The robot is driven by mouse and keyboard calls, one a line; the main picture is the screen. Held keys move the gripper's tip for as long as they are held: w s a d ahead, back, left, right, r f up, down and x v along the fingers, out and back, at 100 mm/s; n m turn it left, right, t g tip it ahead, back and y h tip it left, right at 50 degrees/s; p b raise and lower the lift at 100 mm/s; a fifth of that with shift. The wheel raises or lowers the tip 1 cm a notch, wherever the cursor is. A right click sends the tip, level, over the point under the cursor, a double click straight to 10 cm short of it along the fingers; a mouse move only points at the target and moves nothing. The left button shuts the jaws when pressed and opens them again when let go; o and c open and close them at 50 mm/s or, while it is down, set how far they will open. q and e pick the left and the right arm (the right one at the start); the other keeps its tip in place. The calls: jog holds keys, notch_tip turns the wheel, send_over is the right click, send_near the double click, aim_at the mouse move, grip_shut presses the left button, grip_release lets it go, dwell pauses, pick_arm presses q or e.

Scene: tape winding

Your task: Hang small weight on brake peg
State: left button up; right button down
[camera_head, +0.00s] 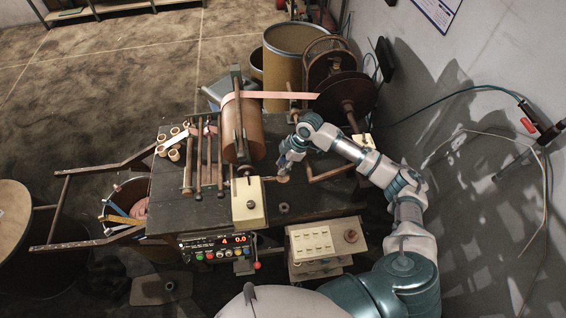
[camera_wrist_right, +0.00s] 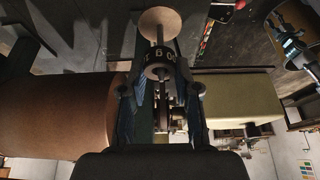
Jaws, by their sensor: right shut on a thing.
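My right gripper (camera_head: 286,163) is over the black bench, just right of the large brown roll (camera_head: 243,130). In the wrist view the gripper (camera_wrist_right: 160,88) is shut on the small weight (camera_wrist_right: 160,54), a dark piece with pale lettering between the fingers. A tan disc (camera_wrist_right: 158,22) shows just beyond it; a similar brown disc (camera_head: 283,180) shows below the gripper in the head view. I cannot tell whether this disc is part of the weight. I cannot make out the brake peg for certain.
A cream block (camera_head: 249,202) stands left of the gripper, with a control panel (camera_head: 217,246) on the bench front. A ring (camera_head: 284,208) lies on the bench. Brown frame bars (camera_head: 329,172) and a large dark reel (camera_head: 347,98) are to the right and behind.

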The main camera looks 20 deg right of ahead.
jog(key=shift+f, duration=0.1)
jog(key=c, duration=0.8)
grip_release()
jog(key=shift+o, duration=0.2)
jog(key=v, duration=1.2)
jog(key=shift+f, duration=0.1)
